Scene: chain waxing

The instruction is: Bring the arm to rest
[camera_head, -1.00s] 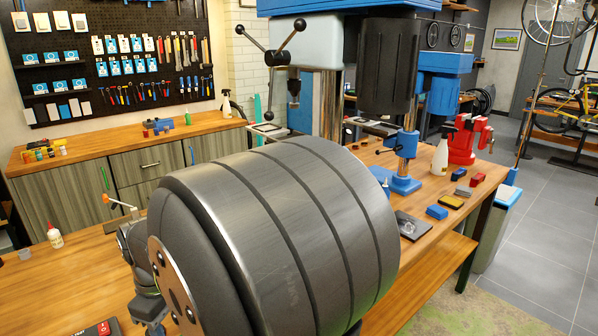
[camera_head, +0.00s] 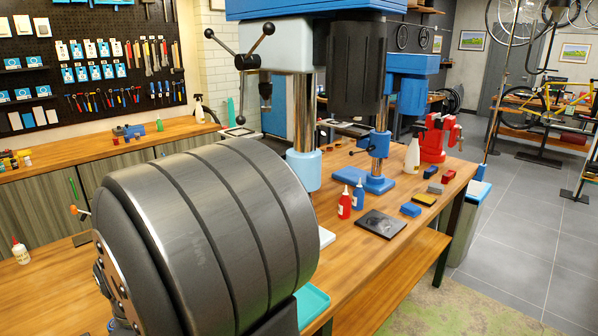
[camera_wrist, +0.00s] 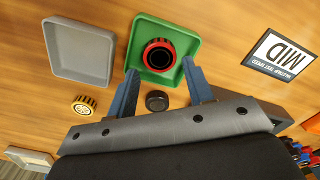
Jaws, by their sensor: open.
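My gripper (camera_wrist: 160,68) shows in the wrist view, its two blue fingers spread apart with nothing held between them. Beyond the fingers, a green tray (camera_wrist: 182,25) holds a round black part with a red rim (camera_wrist: 159,55). A small black round piece (camera_wrist: 157,101) lies on the wood, seen between the fingers. In the head view my arm's large dark ribbed link (camera_head: 210,230) fills the foreground. The gripper does not show there.
A grey tray (camera_wrist: 80,52), a yellow-and-black round part (camera_wrist: 84,105) and a MID card (camera_wrist: 279,53) lie around the green tray. In the head view, red (camera_head: 344,204) and blue (camera_head: 358,197) bottles, a black plate (camera_head: 381,224) and a drill press (camera_head: 303,120) stand right of my arm.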

